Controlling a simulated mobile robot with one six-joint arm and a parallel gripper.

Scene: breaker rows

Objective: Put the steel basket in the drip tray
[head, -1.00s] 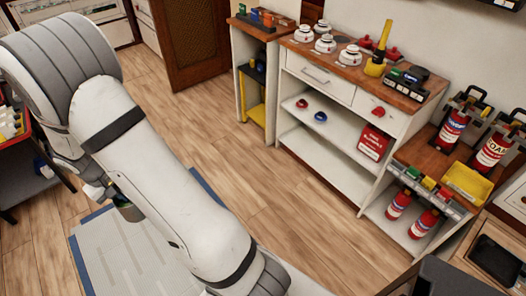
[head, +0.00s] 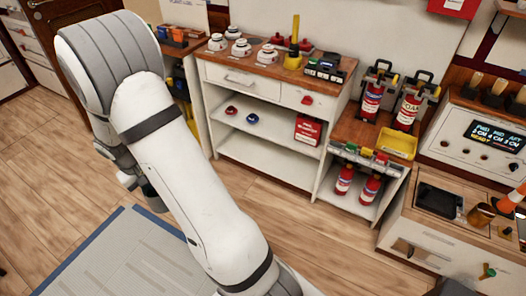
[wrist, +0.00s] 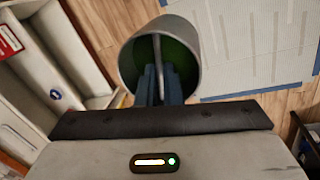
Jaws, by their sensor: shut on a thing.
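The steel basket (wrist: 128,62) is a round metal cup with a green inside. In the wrist view my gripper (wrist: 160,80) is shut on it, with the blue fingers at its near rim and a bar running across its mouth. In the head view my arm hides most of the gripper, and the basket cannot be made out clearly. A black, shallow, rectangular tray (head: 437,200), which looks like the drip tray, lies on the wooden counter at the right. It looks empty and is well away from my gripper.
A coffee cup-like brown item (head: 481,214) and an orange-and-white cone (head: 511,200) stand right of the tray. A yellow bin (head: 397,143) and fire extinguishers (head: 371,98) are on the shelf unit left of it. The wooden floor before the white cabinet (head: 262,135) is clear.

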